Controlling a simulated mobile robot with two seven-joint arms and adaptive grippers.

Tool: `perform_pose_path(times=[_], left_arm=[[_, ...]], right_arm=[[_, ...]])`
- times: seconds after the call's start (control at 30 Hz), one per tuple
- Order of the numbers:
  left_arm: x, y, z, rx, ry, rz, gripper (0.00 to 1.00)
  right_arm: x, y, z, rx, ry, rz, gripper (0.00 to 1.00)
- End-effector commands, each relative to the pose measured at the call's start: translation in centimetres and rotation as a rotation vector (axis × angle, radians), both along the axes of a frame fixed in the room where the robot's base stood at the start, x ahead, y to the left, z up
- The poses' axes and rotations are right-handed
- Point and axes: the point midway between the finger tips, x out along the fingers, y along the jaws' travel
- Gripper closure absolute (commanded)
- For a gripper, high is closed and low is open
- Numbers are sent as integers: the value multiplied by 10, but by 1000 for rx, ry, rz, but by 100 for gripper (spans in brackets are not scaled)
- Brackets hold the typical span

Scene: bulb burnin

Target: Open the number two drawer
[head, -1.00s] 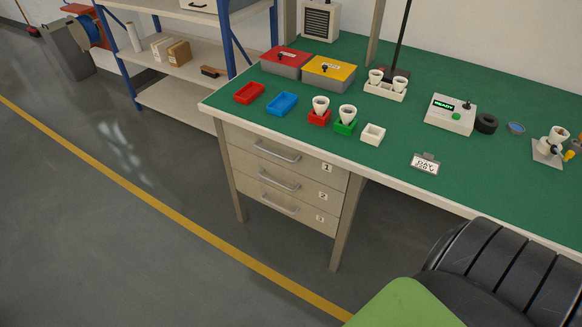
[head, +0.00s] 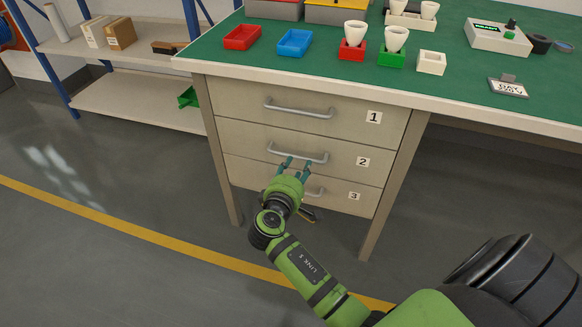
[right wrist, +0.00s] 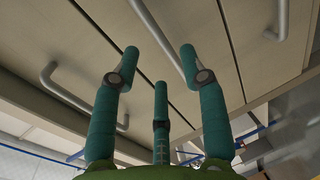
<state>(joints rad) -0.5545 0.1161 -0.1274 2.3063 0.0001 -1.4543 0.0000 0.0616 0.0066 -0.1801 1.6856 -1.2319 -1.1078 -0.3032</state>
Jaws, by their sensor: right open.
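The number two drawer (head: 240,135) is the middle of three beige drawers under the green bench and is shut. Its grey bar handle (head: 318,158) is level, with a "2" label (head: 363,162) to its right. My right gripper (head: 293,161) is open and empty, its teal fingers spread just in front of and below this handle. In the right wrist view, the open fingers (right wrist: 160,70) point at the drawer fronts, with a handle bar (right wrist: 158,28) running just beyond and between the fingertips. I cannot tell whether they touch it. My left gripper is out of view.
Drawer one's handle (head: 300,108) is above, and drawer three's handle (head: 314,192) is partly hidden by my gripper. Red (head: 242,37) and blue (head: 294,43) trays sit on the bench top. The floor before the drawers is clear.

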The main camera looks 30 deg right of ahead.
Motion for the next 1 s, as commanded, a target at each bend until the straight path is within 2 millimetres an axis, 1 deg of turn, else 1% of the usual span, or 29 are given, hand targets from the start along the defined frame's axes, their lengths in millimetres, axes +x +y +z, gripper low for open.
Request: perform_pose_path(times=[0.2,0.4,0.53,0.77,0.8,0.87,0.9,1.0], left_arm=[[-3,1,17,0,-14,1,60],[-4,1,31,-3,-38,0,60],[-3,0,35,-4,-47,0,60],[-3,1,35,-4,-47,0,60],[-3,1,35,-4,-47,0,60],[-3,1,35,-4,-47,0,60],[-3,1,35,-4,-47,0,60],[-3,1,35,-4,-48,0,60]], right_arm=[[22,-26,-7,-1,0,0,56],[37,-43,-12,0,1,1,56],[40,-47,-13,1,2,2,56],[41,-47,-13,1,2,3,56],[41,-47,-13,1,2,3,72],[41,-47,-13,2,2,3,96],[41,-47,-13,2,2,3,100],[41,-47,-13,2,2,3,100]])
